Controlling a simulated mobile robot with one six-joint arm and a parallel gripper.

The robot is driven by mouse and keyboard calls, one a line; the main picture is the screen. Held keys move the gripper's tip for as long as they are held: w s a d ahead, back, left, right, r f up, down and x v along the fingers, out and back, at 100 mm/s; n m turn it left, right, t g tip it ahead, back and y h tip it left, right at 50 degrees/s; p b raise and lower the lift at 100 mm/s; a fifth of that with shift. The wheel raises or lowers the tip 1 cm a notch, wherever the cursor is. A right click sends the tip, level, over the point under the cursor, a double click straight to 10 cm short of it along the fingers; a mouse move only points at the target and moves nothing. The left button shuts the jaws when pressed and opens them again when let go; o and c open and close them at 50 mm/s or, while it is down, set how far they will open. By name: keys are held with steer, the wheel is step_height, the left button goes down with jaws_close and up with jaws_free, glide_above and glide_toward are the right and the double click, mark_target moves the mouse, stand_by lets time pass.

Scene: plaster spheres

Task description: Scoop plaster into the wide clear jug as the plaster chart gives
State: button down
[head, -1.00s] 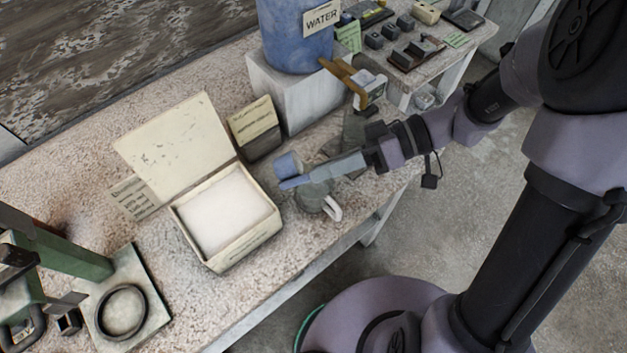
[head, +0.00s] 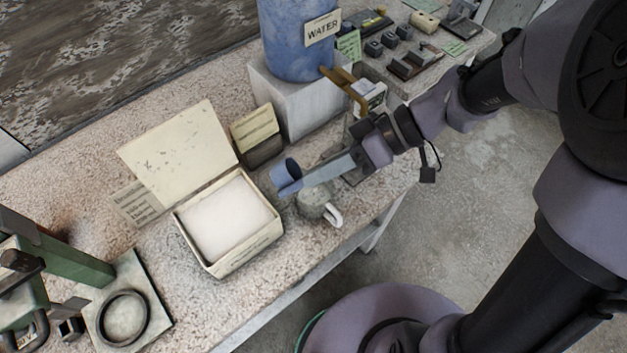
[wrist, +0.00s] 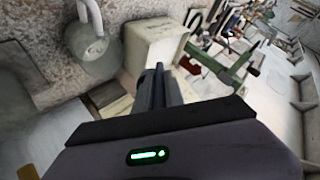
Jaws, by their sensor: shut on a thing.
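My gripper (head: 300,184) is shut on a small blue scoop (head: 284,171), held above the bench between the plaster box and the jug. The scoop is tilted, its dark mouth partly showing; I cannot tell whether it holds plaster. In the wrist view my fingers (wrist: 160,85) look closed together, and the scoop is not clear there. The clear jug (head: 313,203), with a white handle, stands just below and right of the fingers; it also shows in the wrist view (wrist: 95,60). The open plaster box (head: 272,232) holds white plaster (head: 228,218). Its contents look nearly level.
A blue water container (head: 294,45) with a tap sits on a block behind. A green machine (head: 75,262) and a plate with a black ring (head: 122,318) are left.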

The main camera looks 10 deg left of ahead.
steer(key=r+h+p, duration=0.1)
steer(key=a+r+t+h+p, duration=0.1)
steer(key=r+p, duration=0.1)
steer(key=a+r+h+p, duration=0.1)
steer(key=r+h+p, duration=0.1)
steer(key=shift+s+a+t, duration=0.1)
steer(key=shift+s+t, duration=0.2)
steer(key=shift+t, duration=0.1)
steer(key=shift+w+h+p, duration=0.15)
steer(key=shift+h+p, duration=0.35)
steer(key=shift+p, duration=0.05)
steer(key=shift+s+a+r+t+h+p, duration=0.1)
steer(key=shift+a+r+t+h+p, duration=0.2)
steer(key=shift+p, duration=0.35)
steer(key=shift+s+a+r+h+p, duration=0.1)
steer(key=shift+r+h+p, duration=0.2)
steer(key=shift+r+p, duration=0.25)
steer(key=a+h+p, duration=0.1)
steer(key=h+p, duration=0.1)
steer(key=p, duration=0.1)
steer(key=s+a+r+t+h+p, duration=0.1)
steer(key=p, duration=0.2)
steer(key=shift+r+t+h+p, duration=0.2)
steer(key=shift+t+h+p, duration=0.1)
steer(key=shift+h+p, duration=0.1)
